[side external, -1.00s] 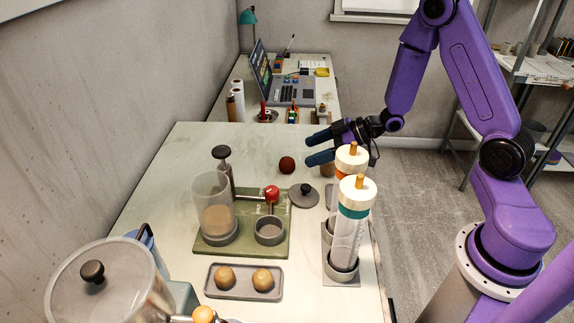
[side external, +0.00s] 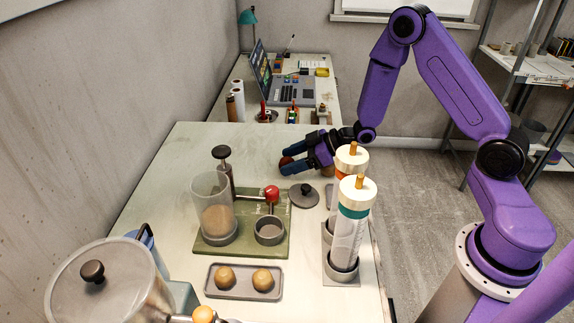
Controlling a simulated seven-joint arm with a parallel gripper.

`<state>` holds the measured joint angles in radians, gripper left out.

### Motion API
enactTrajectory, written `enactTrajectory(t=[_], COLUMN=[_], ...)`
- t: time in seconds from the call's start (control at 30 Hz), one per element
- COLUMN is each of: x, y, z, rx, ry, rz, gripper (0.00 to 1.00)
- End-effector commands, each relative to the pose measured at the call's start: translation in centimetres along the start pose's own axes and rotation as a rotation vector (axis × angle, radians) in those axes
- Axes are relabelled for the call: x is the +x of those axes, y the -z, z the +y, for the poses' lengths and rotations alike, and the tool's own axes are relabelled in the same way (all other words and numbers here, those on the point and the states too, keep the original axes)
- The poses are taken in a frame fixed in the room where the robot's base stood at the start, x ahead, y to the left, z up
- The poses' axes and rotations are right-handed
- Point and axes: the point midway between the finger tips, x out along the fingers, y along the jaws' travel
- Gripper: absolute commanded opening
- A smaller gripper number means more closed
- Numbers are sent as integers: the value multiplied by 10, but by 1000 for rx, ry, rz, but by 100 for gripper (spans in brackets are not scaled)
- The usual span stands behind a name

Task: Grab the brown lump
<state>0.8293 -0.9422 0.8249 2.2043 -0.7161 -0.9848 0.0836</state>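A dark reddish-brown lump (side external: 285,161) sits on the far part of the pale table. My gripper (side external: 290,158) is low over the table, pointing left, with its two blue fingers apart. The fingertips are at the lump, one on its far side and one on its near side, and they hide part of it. I see no clear closing of the fingers on it. Another brown, lighter lump (side external: 327,170) shows to the right, mostly hidden behind a cylinder's top and my gripper.
Two tall clear cylinders with cream caps (side external: 357,187) stand in front of my gripper. A dark lid (side external: 303,195) lies just nearer than the lump. A green board (side external: 280,245) holds a press, and a grey tray (side external: 243,292) holds two tan balls. The table's far left is clear.

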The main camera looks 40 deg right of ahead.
Motion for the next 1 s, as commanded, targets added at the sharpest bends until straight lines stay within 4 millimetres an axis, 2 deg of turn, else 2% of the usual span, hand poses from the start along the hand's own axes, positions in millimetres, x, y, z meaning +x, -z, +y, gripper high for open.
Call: enactTrajectory(t=[0.03,0.13,0.57,0.77,1.0], x=[0,0,-2,-10,-25], y=[0,0,4,18,46], z=[0,0,0,0,0], rx=[0,0,0,-2,-4], ry=[0,0,0,-1,-1], rz=[0,0,1,3,4], gripper=[49,16,16,16,16])
